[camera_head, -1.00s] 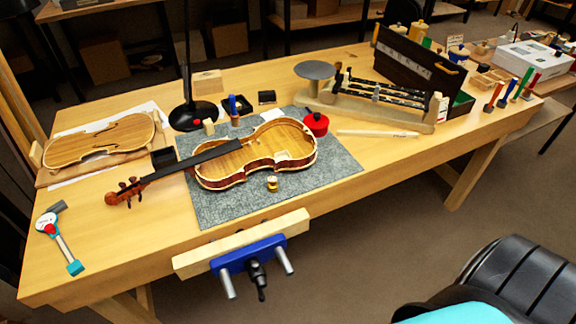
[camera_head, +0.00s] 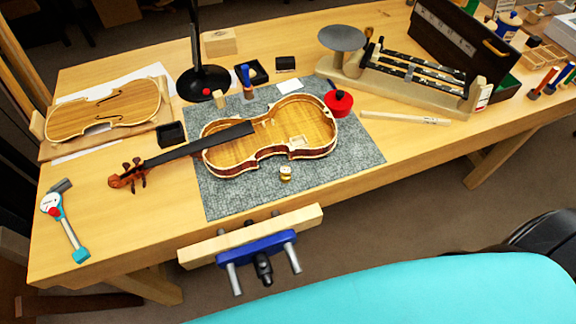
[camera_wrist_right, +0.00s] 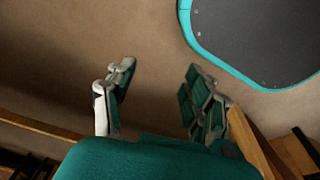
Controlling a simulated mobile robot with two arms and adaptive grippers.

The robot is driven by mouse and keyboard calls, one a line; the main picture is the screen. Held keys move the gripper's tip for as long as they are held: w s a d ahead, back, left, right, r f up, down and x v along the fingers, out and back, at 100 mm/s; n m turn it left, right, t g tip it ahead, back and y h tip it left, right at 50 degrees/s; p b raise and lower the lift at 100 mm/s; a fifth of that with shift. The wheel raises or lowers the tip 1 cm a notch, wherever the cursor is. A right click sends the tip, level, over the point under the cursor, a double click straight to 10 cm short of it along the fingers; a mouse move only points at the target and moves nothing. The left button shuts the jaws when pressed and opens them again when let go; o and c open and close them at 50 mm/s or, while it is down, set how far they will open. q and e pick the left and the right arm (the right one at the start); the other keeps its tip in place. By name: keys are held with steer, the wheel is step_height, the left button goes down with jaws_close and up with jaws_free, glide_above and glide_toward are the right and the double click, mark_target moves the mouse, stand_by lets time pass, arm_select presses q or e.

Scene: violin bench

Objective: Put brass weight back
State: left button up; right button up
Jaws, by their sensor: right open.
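A small brass weight (camera_head: 286,173) stands on the grey mat (camera_head: 358,170), just in front of the open violin body (camera_head: 268,136). A balance scale with a round grey pan (camera_head: 341,38) and dark beams (camera_head: 415,74) stands at the back right of the bench. A long dark case (camera_head: 455,42) stands open behind the scale; its inside is mostly hidden. My right gripper (camera_wrist_right: 158,105) shows in the right wrist view, open and empty, with bare floor beyond its fingers. Neither gripper shows in the head view.
A blue vise (camera_head: 256,250) with a wooden jaw sticks out from the bench's front edge. A black lamp (camera_head: 203,82), a red round pot (camera_head: 338,102) and a pale stick (camera_head: 405,118) stand or lie around the mat. A teal gauge (camera_head: 64,227) lies at the left.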

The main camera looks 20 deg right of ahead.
steer(key=w+a+r+n+t+p, duration=0.15)
steer(key=w+r, duration=0.25)
steer(key=r, duration=1)
steer(key=w+a+r+y+p, duration=0.1)
steer(key=w+a+r+p, duration=0.15)
steer(key=r, duration=1.05)
steer(key=w+a+r+n+t+p, duration=0.1)
steer(key=w+r+p, duration=0.3)
steer(key=r, duration=1)
steer(key=w+a+r+n+g+y, duration=0.1)
steer(key=w+a+r+n+y, duration=0.1)
steer(key=w+a+r+n, duration=0.3)
step_height(320, 180, up, 9)
steer(key=n+g+h, duration=0.3)
steer(key=n, duration=1.2)
glide_above(286, 170)
steer(key=f, duration=0.8)
steer(key=f+p, duration=0.1)
steer(key=f, duration=0.3)
steer(key=shift+w+a, duration=0.15)
steer(key=shift+w, duration=0.25)
steer(key=f, duration=0.1)
steer(key=f+p, duration=0.1)
steer(key=f, duration=0.2)
steer(key=shift+s+f, duration=0.2)
steer(key=shift+s, duration=0.15)
steer(key=shift+f, duration=0.45)
